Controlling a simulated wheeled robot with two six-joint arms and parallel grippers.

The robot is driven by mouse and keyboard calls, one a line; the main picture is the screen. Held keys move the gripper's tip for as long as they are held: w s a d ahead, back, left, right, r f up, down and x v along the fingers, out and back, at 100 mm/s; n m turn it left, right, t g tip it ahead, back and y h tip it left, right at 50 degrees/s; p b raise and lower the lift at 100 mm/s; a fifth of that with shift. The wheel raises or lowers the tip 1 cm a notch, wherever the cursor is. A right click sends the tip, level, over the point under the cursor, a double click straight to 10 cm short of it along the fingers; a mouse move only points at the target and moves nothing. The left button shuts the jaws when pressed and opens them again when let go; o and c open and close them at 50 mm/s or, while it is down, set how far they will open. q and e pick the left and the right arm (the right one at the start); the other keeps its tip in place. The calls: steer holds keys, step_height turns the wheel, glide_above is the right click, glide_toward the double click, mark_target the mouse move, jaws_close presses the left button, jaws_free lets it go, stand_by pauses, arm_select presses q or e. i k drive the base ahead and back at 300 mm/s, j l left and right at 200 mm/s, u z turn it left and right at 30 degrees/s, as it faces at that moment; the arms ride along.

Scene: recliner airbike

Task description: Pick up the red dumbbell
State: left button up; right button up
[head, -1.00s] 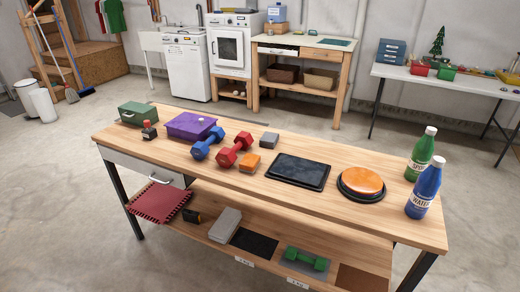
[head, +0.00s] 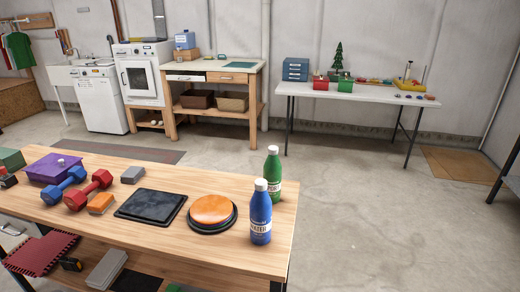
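The red dumbbell (head: 88,190) lies on the wooden workbench top (head: 185,172) at the left of the head view. A blue dumbbell (head: 63,185) lies close on its left, and an orange block (head: 101,203) sits close on its right. Neither of my grippers shows in the head view.
A black tray (head: 151,206), an orange disc (head: 211,209), a green bottle (head: 272,176) and a blue bottle (head: 260,214) stand right of the dumbbell. A purple box (head: 52,168) and a grey block (head: 132,174) are behind. Open floor (head: 400,215) lies right of the bench.

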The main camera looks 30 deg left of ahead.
mark_target(76, 200)
steer(key=i+l+z, duration=0.7)
steer(key=i, duration=0.25)
steer(key=i+u, duration=0.65)
steer(key=i+l+u, duration=0.15)
steer(key=i+u, duration=0.5)
steer(key=i, duration=0.6)
steer(key=i+u, duration=0.25)
steer(key=i, duration=0.65)
steer(key=i+j+u, duration=0.15)
steer(key=i+u, duration=0.65)
steer(key=i+l+u, duration=0.1)
steer(key=i+u, duration=0.3)
steer(key=i+l+u, duration=0.2)
steer(key=u, duration=0.2)
steer(key=i+j+u, duration=0.25)
steer(key=i+u, duration=0.6)
steer(key=i, duration=0.25)
steer(key=i+l+u, duration=0.2)
steer(key=i+u, duration=0.25)
steer(key=i, duration=0.15)
